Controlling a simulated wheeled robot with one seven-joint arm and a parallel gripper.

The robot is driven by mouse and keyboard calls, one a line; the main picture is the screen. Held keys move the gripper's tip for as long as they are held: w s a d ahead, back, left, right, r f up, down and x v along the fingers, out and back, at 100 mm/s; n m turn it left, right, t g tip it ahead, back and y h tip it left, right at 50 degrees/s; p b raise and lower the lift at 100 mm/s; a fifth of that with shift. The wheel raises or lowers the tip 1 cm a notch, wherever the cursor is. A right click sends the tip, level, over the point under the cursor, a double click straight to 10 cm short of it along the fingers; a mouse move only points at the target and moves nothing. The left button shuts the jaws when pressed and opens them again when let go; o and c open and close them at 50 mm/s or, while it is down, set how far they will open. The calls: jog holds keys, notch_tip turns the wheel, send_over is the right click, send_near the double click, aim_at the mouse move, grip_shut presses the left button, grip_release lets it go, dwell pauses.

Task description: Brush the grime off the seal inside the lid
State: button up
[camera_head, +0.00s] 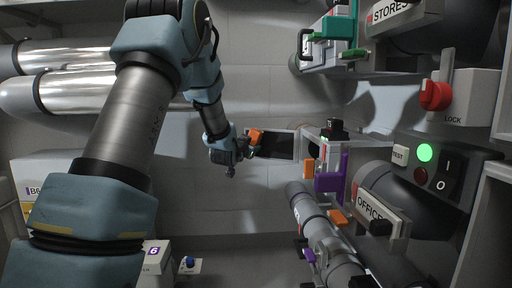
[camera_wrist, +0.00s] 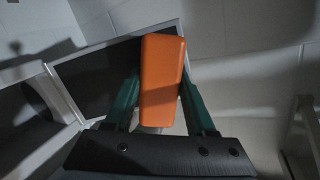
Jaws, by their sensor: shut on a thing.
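My gripper (camera_head: 246,144) is shut on an orange block (camera_head: 256,136). In the wrist view the block (camera_wrist: 162,82) stands between the two green fingers of my gripper (camera_wrist: 161,90) and hides part of what lies behind it. I cannot tell whether the block is the brush's handle, and I see no bristles. A dark rectangular panel with a pale frame (camera_head: 275,146), which looks like the lid, is right beside the block. In the wrist view this panel (camera_wrist: 100,78) is behind and left of the block. I cannot tell whether they touch. I cannot make out any seal or grime.
A grey housing with a purple bracket (camera_head: 328,180) stands right of the panel. The tiled wall below is clear.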

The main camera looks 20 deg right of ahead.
jog(key=shift+w+a, duration=0.35)
jog(key=shift+a, duration=0.1)
jog(key=f+b+v, duration=0.1)
jog(key=v, duration=0.5)
jog(key=shift+a, duration=0.15)
dwell(0.4)
jog(key=v, duration=0.3)
jog(key=shift+a+f+b, duration=0.1)
jog(key=shift+f+b, duration=0.05)
jog(key=shift+b, duration=0.25)
jog(key=shift+w, duration=0.15)
jog(key=r+p+x, duration=0.1)
jog(key=x, duration=0.5)
jog(key=shift+w+d+r, duration=0.25)
jog(key=shift+w, duration=0.1)
